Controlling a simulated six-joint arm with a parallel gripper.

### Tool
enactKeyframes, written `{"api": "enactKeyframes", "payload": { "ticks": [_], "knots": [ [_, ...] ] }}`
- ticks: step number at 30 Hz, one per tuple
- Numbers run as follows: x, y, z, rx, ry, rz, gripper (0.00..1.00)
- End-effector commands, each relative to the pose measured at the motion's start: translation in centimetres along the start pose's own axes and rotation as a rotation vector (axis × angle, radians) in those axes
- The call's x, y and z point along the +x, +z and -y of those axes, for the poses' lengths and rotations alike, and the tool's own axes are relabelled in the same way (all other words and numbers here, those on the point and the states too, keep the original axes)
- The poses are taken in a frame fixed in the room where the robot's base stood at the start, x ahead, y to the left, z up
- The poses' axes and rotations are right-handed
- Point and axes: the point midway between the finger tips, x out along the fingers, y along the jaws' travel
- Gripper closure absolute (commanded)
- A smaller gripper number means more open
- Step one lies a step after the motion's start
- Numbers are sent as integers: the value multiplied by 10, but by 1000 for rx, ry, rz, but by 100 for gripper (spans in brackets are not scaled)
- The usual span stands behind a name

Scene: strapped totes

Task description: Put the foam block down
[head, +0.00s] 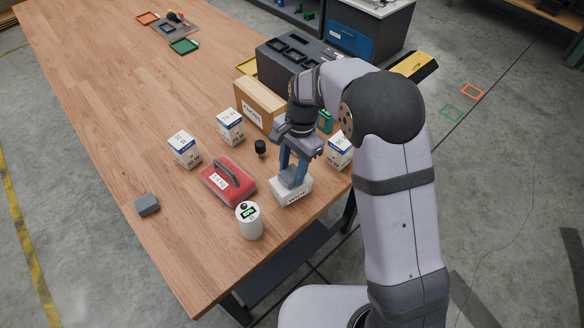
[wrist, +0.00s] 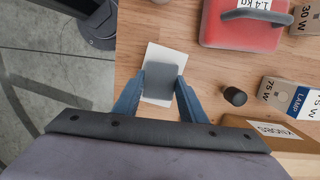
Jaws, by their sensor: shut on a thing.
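My gripper (head: 293,170) points down near the table's right edge, its blue fingers shut on a grey foam block (head: 292,181). In the wrist view the grey block sits between the fingertips (wrist: 160,90). A white box (head: 290,194) with dark lettering on its side is directly under the block, and its white top (wrist: 168,52) shows around the block in the wrist view. I cannot tell whether the block touches the box. A second grey block (head: 147,205) lies alone on the wooden table (head: 110,100) toward the left edge.
A red case (head: 222,188) with a dark handle and a white cylinder (head: 249,222) stand left of the white box. Lamp boxes (head: 184,149), a small black knob (head: 260,148) and a cardboard knobs box (head: 260,104) are close by. Bare wood lies around the lone grey block.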

Motion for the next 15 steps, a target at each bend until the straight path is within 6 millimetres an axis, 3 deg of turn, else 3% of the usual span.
{"api": "enactKeyframes", "payload": {
  "ticks": [7, 8, 9, 10, 15],
  "knots": [
    [4, -1, 0, 0, 0, 0, 83],
    [3, -1, 0, 0, 0, 0, 57],
    [3, 0, 0, 0, 0, 0, 48],
    [3, 0, 0, 0, 0, 0, 44],
    [3, 0, 0, 0, 0, 0, 44]
  ]
}}
